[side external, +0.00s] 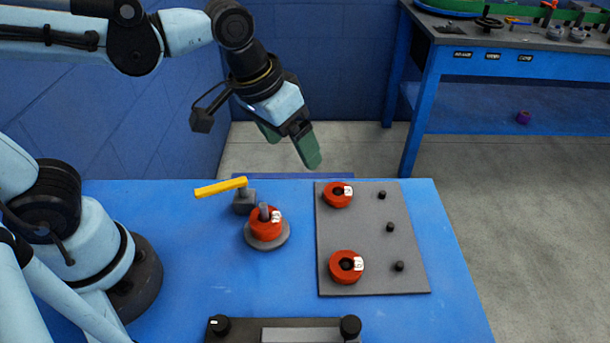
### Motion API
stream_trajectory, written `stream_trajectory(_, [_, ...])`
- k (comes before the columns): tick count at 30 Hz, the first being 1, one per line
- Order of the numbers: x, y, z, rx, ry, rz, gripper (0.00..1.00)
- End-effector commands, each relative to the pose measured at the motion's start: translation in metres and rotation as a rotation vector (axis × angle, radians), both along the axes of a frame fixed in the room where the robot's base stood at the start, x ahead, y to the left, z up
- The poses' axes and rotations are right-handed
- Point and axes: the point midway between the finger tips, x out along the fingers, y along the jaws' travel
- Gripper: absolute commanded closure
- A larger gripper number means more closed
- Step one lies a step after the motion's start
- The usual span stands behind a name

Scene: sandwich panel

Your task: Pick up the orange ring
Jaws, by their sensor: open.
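Three orange-red rings with white tags show in the side external view. One ring (266,224) sits around the grey post of a round grey base, left of the dark panel. A second ring (337,203) is at the panel's far left corner, and a third ring (337,275) is near its front left. The colours look alike, so I cannot tell which one is meant. My gripper (290,148) has green fingers and is open and empty. It hangs tilted above the table's far edge, up and to the left of the far ring.
The dark grey panel (360,242) carries several black pegs on its right. A yellow lever (221,187) on a grey block stands left of the rings. A dark fixture with black knobs (350,326) lies at the front. A blue bench (500,70) stands behind.

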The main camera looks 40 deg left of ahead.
Motion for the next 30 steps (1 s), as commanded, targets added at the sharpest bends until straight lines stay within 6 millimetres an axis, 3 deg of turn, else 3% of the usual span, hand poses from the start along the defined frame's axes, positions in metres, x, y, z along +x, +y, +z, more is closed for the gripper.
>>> stream_trajectory(1, [0.002, -0.02, 0.0, 0.003, 0.041, -0.022, 0.11])
stream_trajectory(6, [-0.001, -0.078, -0.006, 0.036, 0.182, -0.052, 0.11])
stream_trajectory(12, [-0.013, -0.127, -0.017, 0.092, 0.288, -0.069, 0.11])
stream_trajectory(20, [-0.019, -0.144, -0.029, 0.119, 0.325, -0.072, 0.11])
stream_trajectory(30, [-0.018, -0.143, -0.077, 0.116, 0.324, -0.071, 0.11])
